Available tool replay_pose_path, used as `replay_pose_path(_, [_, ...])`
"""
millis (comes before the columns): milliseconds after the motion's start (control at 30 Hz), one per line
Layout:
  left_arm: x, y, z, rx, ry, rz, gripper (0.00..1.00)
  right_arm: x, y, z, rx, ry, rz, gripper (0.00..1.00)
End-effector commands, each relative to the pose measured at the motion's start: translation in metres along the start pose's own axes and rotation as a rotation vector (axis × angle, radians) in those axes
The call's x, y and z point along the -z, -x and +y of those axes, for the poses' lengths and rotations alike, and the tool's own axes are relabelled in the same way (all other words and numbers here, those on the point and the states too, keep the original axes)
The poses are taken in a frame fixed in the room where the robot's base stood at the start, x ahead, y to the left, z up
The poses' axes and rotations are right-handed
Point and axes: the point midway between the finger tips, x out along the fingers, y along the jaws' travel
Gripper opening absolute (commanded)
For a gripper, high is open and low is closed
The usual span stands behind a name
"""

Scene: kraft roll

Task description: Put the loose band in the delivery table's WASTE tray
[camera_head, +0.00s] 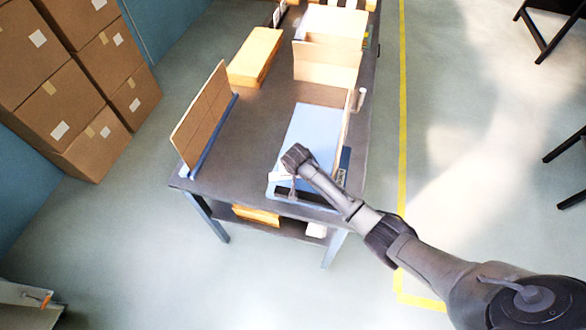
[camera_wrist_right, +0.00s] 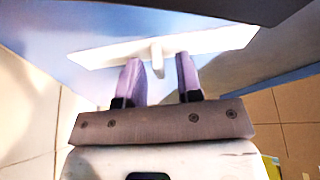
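A blue tray (camera_head: 312,130) lies on the near right part of the dark table. A dark label stands at its right side, too small to read. My right gripper (camera_head: 292,186) points down over the tray's near end. In the right wrist view the gripper (camera_wrist_right: 159,68) is open, its two fingers apart. A white strip (camera_wrist_right: 215,42) lies across just beyond the fingertips, with a short tab between them. I cannot tell whether this strip is the loose band. White also shows beside the gripper in the head view (camera_head: 280,176). My left gripper is out of view.
An upright brown board (camera_head: 203,115) stands in a blue holder at the table's left edge. A yellow-brown box (camera_head: 255,56) and an open carton (camera_head: 327,62) stand farther back. Stacked cartons (camera_head: 66,85) stand at far left. The dark tabletop (camera_head: 245,140) between board and tray is clear.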

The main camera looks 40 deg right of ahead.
Motion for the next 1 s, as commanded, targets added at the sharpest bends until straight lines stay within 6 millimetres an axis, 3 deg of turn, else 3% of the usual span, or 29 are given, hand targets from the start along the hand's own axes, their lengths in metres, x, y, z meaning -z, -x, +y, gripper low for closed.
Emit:
replay_pose_path(167, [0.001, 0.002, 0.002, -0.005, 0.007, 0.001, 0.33, 0.002, 0.007, 0.0, 0.0, 0.0, 0.0, 0.33])
replay_pose_path(700, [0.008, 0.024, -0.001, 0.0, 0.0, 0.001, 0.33, 0.002, 0.099, 0.0, 0.0, 0.0, 0.001, 0.33])
replay_pose_path(1000, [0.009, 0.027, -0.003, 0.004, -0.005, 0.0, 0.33, 0.002, 0.122, 0.0, 0.0, -0.001, 0.0, 0.33])
